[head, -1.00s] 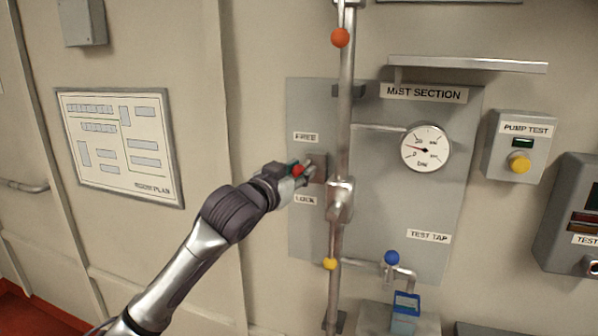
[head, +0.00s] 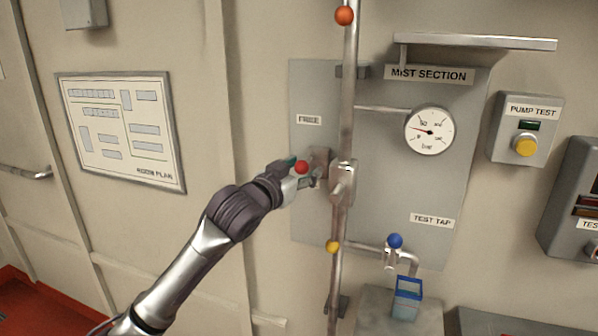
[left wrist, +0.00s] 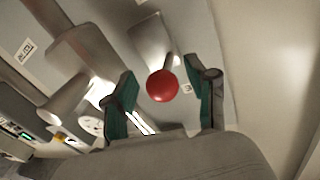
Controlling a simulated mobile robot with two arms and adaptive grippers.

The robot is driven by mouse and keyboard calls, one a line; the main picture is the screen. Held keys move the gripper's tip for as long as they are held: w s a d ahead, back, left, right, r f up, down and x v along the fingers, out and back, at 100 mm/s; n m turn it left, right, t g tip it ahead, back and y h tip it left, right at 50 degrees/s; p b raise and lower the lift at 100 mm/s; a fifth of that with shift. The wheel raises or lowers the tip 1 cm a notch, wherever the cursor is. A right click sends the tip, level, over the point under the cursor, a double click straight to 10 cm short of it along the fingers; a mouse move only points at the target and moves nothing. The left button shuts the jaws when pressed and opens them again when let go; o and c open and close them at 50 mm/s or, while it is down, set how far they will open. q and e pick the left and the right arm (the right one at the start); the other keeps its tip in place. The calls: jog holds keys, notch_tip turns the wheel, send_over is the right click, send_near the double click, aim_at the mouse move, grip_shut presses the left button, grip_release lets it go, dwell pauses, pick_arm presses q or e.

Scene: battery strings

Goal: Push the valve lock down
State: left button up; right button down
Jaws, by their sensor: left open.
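The valve lock is a short lever with a red ball knob (head: 301,167) on the grey panel (head: 400,190), left of the vertical pipe (head: 347,110). The knob is below the FREE label (head: 309,119); the LOCK label is hidden behind my gripper. My left gripper (head: 303,175) is at the knob. In the left wrist view the red knob (left wrist: 162,85) lies between the two spread teal-padded fingers of my left gripper (left wrist: 162,92), with gaps visible on both sides. My right gripper is not in view.
The vertical pipe and its valve body (head: 342,182) stand just right of my left gripper. A gauge (head: 429,131), a blue-knobbed test tap (head: 395,241) and a pump test box (head: 525,130) are further right.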

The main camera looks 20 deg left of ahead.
pick_arm(q)
jog(key=v, duration=1.2)
